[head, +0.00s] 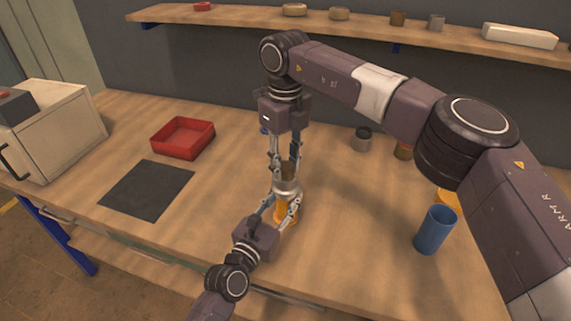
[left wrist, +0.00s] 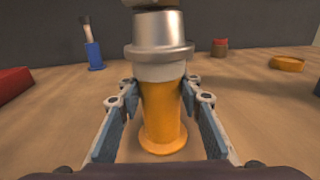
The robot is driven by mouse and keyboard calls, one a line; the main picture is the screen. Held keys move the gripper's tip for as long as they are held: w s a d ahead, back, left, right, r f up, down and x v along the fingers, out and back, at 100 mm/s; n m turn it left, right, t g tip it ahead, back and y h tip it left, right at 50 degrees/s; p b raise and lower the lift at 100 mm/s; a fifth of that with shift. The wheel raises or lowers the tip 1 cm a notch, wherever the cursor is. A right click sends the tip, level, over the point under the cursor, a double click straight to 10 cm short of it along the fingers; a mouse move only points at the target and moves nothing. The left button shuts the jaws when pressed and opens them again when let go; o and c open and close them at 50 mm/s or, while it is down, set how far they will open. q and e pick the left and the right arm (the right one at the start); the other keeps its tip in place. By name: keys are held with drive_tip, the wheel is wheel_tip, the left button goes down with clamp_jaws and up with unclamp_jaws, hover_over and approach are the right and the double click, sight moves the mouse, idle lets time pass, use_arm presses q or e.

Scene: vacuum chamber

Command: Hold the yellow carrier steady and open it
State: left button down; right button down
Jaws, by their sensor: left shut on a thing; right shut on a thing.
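The yellow carrier (head: 283,213) stands upright on the wooden bench, with a silver top (head: 287,187) and a brown part above it. In the left wrist view the yellow body (left wrist: 163,115) flares at its foot, and the silver top (left wrist: 160,38) sits over a pale neck. My left gripper (head: 283,207) is shut on the yellow body from the near side, one finger on each side. My right gripper (head: 286,170) points down from above and is shut on the carrier's top part. Its fingers partly hide that part. I cannot tell whether the top is loose.
A red tray (head: 211,138), a black mat (head: 147,190) and a cream box (head: 62,135) are at left. A blue cup (head: 435,230) stands at right, beside a yellow item (head: 447,198). A grey jar (head: 362,140) stands behind. A shelf (head: 240,20) runs along the wall.

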drive_tip(key=n, duration=0.5)
drive_tip(key=shift+n, duration=0.4)
drive_tip(key=n, duration=0.5)
drive_tip(key=shift+n, duration=0.4)
drive_tip(key=n, duration=0.5)
drive_tip(key=shift+r+n, duration=0.1)
drive_tip(key=shift+n, duration=0.2)
drive_tip(key=n, duration=0.6)
drive_tip(key=shift+n, duration=0.4)
drive_tip(key=shift+r, duration=0.15)
drive_tip(key=shift+r, duration=0.95)
